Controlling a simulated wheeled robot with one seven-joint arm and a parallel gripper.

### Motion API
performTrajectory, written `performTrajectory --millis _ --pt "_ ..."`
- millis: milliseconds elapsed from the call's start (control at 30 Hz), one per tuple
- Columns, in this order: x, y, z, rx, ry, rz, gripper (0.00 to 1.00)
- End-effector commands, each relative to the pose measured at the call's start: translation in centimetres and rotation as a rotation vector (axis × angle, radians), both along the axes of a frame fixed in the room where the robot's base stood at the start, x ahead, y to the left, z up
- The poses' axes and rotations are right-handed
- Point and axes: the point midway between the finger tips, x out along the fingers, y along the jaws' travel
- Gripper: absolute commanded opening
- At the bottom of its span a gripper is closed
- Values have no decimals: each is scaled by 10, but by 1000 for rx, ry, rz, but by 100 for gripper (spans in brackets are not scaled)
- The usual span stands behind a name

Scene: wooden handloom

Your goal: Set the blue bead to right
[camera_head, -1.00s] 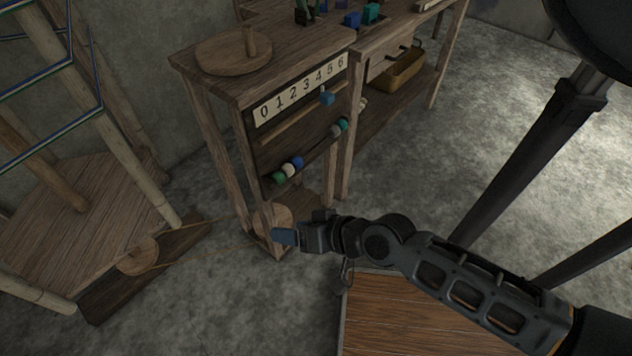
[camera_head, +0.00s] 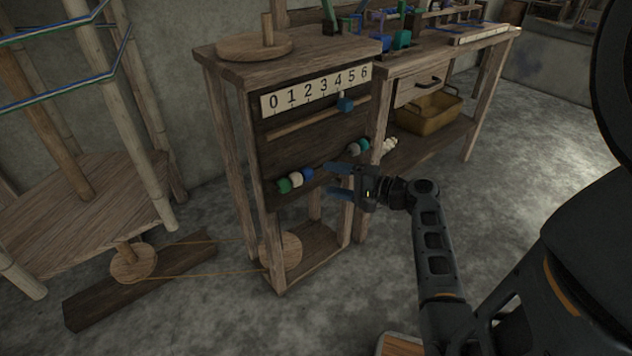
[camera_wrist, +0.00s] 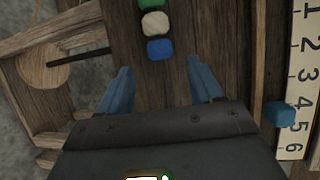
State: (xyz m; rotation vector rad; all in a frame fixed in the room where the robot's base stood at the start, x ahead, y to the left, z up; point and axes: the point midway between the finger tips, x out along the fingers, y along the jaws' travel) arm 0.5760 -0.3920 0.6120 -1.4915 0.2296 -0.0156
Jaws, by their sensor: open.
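The blue bead (camera_head: 307,174) sits on the lower rod of the dark board, at the right end of a left-hand group with a white bead (camera_head: 296,180) and a green bead (camera_head: 284,186). In the wrist view the blue bead (camera_wrist: 159,49) lies ahead, between the lines of my fingers but beyond their tips. My gripper (camera_head: 332,180) is open and empty, in front of the board just right of the blue bead; it also shows in the wrist view (camera_wrist: 160,75). A grey bead (camera_head: 353,149) and a teal bead (camera_head: 363,144) sit at the rod's right end.
A number strip (camera_head: 316,89) from 0 to 6 runs above, with a blue slider block (camera_head: 346,104) near 5 on the upper rail (camera_head: 310,122). A workbench with a yellow basket (camera_head: 428,112) stands to the right. A cord-driven wheel (camera_head: 132,263) stands low at left.

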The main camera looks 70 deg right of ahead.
Motion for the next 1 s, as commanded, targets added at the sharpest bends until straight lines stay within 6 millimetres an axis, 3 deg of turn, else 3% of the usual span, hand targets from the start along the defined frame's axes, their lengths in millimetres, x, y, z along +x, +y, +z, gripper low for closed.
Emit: performTrajectory --millis 200,433,800,1000 --pt "34 -5 -6 -1 0 2 66" --pt "60 -8 -9 -1 2 2 66" --pt "66 -9 -10 -1 3 1 66" --pt "66 -9 -10 -1 3 1 46"
